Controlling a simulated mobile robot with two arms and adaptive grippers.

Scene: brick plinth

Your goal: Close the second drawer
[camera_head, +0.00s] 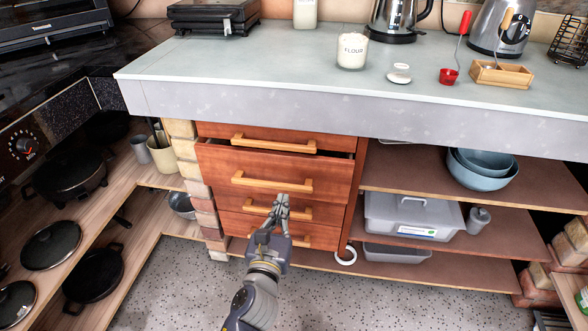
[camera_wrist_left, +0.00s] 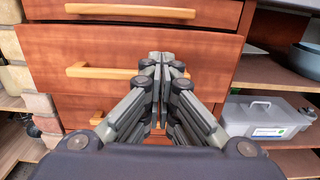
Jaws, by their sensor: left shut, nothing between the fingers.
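The second drawer (camera_head: 320,172) from the top stands partly open in the wooden drawer unit. A dark gap shows above its front panel, which sticks out past the top drawer (camera_head: 220,131). My right gripper is not in view.
Two lower drawers sit beneath, partly hidden by my gripper. Open shelves on the right hold blue bowls (camera_head: 483,168) and a grey lidded box (camera_head: 405,215). Pans stand on the left shelves. The countertop (camera_head: 250,62) overhangs the drawers. The speckled floor (camera_head: 400,295) in front is clear.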

